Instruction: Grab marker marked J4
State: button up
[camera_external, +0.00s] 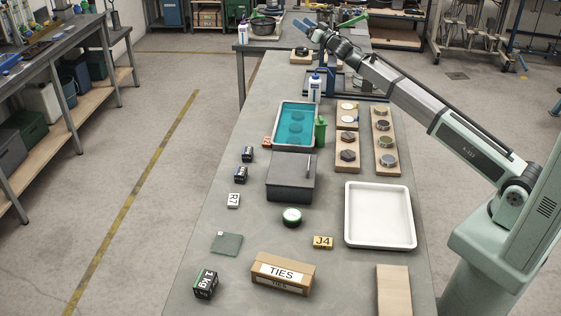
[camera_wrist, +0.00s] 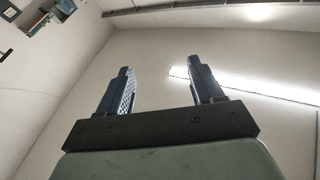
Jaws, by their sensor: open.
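The marker marked J4 (camera_external: 323,242) is a small tan block with dark lettering. In the external view it lies on the grey workbench, left of the white tray and behind the TIES box. My gripper (camera_external: 312,30) is raised over the far end of the bench, well away from the marker. In the wrist view my gripper (camera_wrist: 158,90) has its two dark fingers wide apart with nothing between them. That view faces the wall and ceiling lights, so the marker is not in it.
An R7 block (camera_external: 233,200) and other dark blocks stand to the left. Bare bench surrounds the marker.

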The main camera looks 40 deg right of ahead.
jog(key=s+a+f+g+h, duration=0.1)
jog(key=s+a+f+g, duration=0.3)
jog(key=s+a, duration=0.55)
jog(key=s+a+f+g, duration=0.3)
jog(key=s+a+f, duration=0.3)
jog(key=a, duration=0.7)
jog(key=s+a+f+g+h, duration=0.1)
jog(key=s+a+f+g, duration=0.2)
jog(key=s+a+f, duration=0.55)
jog(key=n+g+h, duration=0.2)
jog(key=n+g, duration=0.7)
jog(key=g, duration=0.2)
send_over(323, 241)
notch_tip(323, 241, down, 4)
jog(key=shift+f, duration=6.8)
jog(key=c, duration=1.1)
